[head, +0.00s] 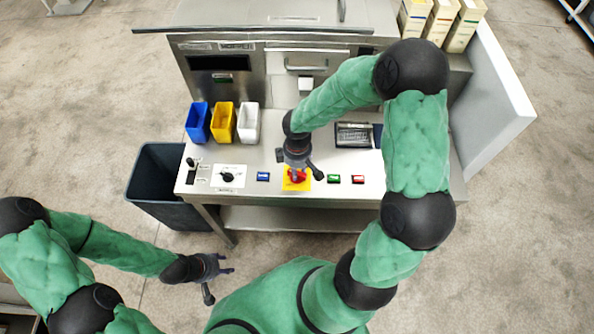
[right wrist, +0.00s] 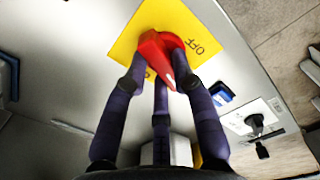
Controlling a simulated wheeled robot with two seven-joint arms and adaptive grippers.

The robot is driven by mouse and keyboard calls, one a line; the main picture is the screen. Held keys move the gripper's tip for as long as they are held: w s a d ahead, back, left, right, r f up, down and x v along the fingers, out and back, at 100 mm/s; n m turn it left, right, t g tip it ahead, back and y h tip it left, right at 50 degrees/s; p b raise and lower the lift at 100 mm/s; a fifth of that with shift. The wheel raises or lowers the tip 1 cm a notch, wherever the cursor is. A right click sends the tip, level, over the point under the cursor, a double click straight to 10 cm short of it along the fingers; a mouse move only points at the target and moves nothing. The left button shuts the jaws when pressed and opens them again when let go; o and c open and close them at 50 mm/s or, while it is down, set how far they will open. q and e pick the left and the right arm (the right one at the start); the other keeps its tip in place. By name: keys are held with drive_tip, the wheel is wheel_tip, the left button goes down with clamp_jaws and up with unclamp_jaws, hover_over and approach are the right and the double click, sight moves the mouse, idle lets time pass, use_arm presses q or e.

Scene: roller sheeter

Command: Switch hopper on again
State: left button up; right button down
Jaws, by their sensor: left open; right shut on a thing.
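The hopper switch is a red rotary knob (head: 296,175) on a yellow plate (head: 289,185) at the front of the steel machine. Other lettering on the plate is partly hidden by the fingers. My left gripper (head: 222,272) is open and empty, in front of the machine.
A blue button (head: 263,176) is left of the plate; green (head: 333,179) and red (head: 358,179) ones are right. A black selector knob (head: 227,176) is further left. Blue, yellow and white bins (head: 248,124) stand behind. A dark waste bin (head: 150,180) stands at the left.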

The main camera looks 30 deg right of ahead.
drive_tip(key=m+b, duration=0.1)
drive_tip(key=m, duration=0.1)
drive_tip(key=m+b, duration=0.1)
drive_tip(key=shift+s+d+f+m, duration=0.1)
drive_tip(key=shift+f+m, duration=0.05)
drive_tip(key=shift+m, duration=0.25)
drive_tip(key=m+b, duration=0.1)
drive_tip(key=m, duration=0.2)
drive_tip(key=shift+m+b, duration=0.3)
drive_tip(key=shift+b, duration=0.1)
drive_tip(key=m+b, duration=0.1)
drive_tip(key=m, duration=0.2)
drive_tip(key=shift+s+m+b, duration=0.15)
drive_tip(key=shift+m+b, duration=0.15)
drive_tip(key=shift+s+m+b, duration=0.1)
drive_tip(key=shift+m+b, duration=0.45)
drive_tip(key=shift+m, duration=1.25)
drive_tip(key=c, duration=1)
unclamp_jaws()
drive_tip(key=shift+r, duration=0.2)
